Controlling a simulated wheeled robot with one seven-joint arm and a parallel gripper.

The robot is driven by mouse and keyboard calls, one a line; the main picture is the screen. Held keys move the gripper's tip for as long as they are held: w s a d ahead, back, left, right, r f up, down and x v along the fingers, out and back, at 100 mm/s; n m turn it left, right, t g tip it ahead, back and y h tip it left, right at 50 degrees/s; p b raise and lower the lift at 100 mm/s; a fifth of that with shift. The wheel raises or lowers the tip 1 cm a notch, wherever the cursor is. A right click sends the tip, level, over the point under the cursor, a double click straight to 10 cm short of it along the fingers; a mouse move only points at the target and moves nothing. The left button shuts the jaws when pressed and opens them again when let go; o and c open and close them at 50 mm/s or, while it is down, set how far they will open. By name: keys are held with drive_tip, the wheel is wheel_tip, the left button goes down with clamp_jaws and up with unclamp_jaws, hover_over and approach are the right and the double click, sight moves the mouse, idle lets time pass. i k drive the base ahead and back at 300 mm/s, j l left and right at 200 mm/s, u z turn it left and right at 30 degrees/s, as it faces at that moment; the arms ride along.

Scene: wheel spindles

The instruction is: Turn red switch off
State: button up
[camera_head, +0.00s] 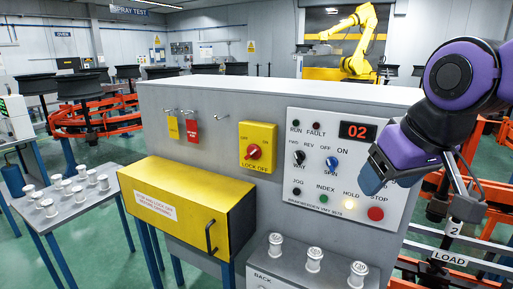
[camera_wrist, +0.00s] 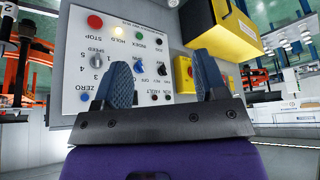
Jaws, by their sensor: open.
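The red switch (camera_head: 254,152) is a rotary knob on a yellow lock-off plate (camera_head: 258,132) on the grey cabinet's front. Which way its handle points is too small to tell surely. In the wrist view, which is upside down, the yellow plate (camera_wrist: 181,66) and the red switch (camera_wrist: 189,72) show partly between and behind my fingers. My gripper (camera_head: 372,178) is in front of the control panel, to the right of the switch and apart from it. In the wrist view my gripper (camera_wrist: 160,62) is open with nothing between its two fingers.
The white control panel (camera_head: 300,118) has knobs, buttons and a display reading 02. A yellow box (camera_head: 170,208) with a black handle juts out below left of the switch. Red and yellow tags (camera_head: 192,131) hang left. White spindles (camera_head: 314,258) stand on the ledge below.

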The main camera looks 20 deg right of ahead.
sight(254, 152)
drive_tip(key=l+u, duration=0.2)
drive_tip(key=u, duration=0.25)
drive_tip(key=l+u, duration=0.2)
drive_tip(key=u, duration=0.25)
drive_tip(key=k+l+u, duration=0.15)
drive_tip(key=u, duration=0.35)
